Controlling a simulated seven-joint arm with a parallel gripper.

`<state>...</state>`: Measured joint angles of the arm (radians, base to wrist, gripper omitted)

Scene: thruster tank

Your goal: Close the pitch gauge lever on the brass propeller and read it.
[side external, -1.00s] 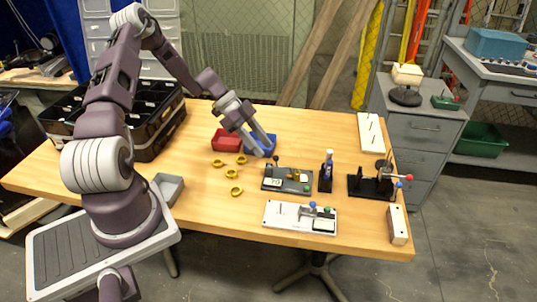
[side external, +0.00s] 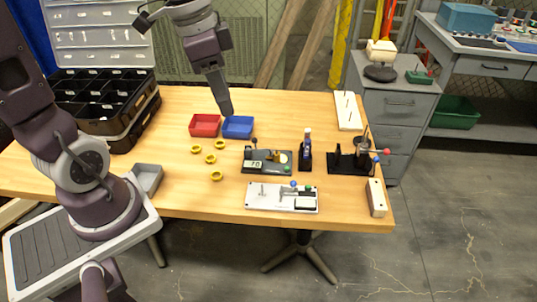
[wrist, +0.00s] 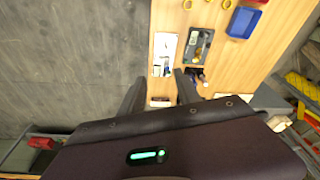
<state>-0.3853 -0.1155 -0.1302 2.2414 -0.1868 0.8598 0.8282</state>
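A dark gauge base (side external: 256,168) with a small display and a black-knobbed lever (side external: 254,144) stands mid-table. A small brass-coloured piece (side external: 284,157), apparently the propeller, sits on its right part. The lever looks upright; the display is too small to read. The gauge also shows in the wrist view (wrist: 197,45), partly blurred. My gripper (side external: 228,112) is above or behind the blue bin, away from the gauge, pointing down; its fingers overlap there. In the wrist view my gripper (wrist: 160,82) has its fingers apart, with nothing between them.
A white fixture (side external: 255,204) lies in front of the gauge. A dark bottle (side external: 305,150) and a black stand with a red knob (side external: 348,166) are to its right. Red (side external: 204,126) and blue (side external: 238,128) bins stand behind; several yellow rings lie left.

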